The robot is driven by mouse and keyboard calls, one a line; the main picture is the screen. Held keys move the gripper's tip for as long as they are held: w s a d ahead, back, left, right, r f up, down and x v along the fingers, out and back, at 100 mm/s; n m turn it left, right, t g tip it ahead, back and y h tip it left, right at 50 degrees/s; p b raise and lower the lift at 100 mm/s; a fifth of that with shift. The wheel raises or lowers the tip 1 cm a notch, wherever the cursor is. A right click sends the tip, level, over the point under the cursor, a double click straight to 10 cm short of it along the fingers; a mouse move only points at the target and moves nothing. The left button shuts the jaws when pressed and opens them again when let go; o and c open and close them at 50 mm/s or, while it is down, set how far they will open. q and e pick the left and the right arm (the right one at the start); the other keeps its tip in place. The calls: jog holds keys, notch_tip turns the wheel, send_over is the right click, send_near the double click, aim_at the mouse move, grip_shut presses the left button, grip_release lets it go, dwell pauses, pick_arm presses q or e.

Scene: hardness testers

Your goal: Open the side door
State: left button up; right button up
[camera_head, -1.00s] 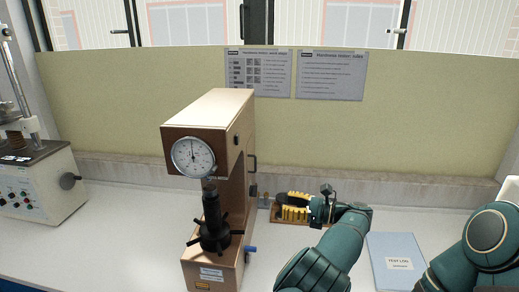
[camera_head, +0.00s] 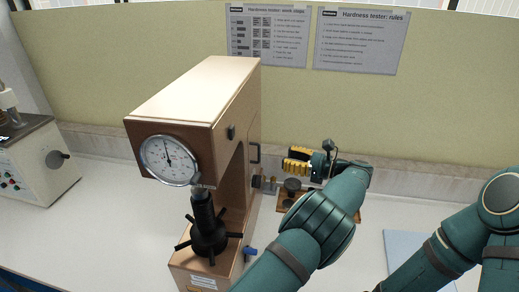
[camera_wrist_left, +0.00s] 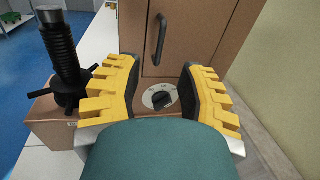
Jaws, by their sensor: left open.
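The hardness tester (camera_head: 190,90) is a tan box-shaped machine with a dial gauge on its front. Its side door (camera_wrist_left: 185,30) is on the right side and looks closed. A black door handle (camera_head: 255,153) stands upright on it; the handle also shows in the left wrist view (camera_wrist_left: 160,40). My left gripper (camera_head: 299,160) is to the right of the handle, apart from it, with yellow padded fingers open and empty. In the left wrist view the handle appears ahead, between the open fingers (camera_wrist_left: 160,74). My right gripper is out of view; only its arm shows at right.
A black rotary knob (camera_wrist_left: 160,98) sits below the handle. A wooden tray (camera_head: 347,214) lies behind my left arm, partly hidden. A blue folder (camera_head: 402,247) lies at right. Another tester (camera_head: 40,160) stands at far left. A low partition (camera_head: 440,120) closes off the back.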

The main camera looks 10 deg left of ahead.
aim_at(259, 159)
pick_arm(q)
jog(key=a, duration=0.3)
jog(key=w+a, duration=0.1)
jog(key=a, duration=0.2)
jog(key=w+a, duration=0.1)
jog(key=a, duration=0.3)
jog(key=shift+w+p, duration=0.1)
jog(key=shift+p, duration=0.3)
grip_shut()
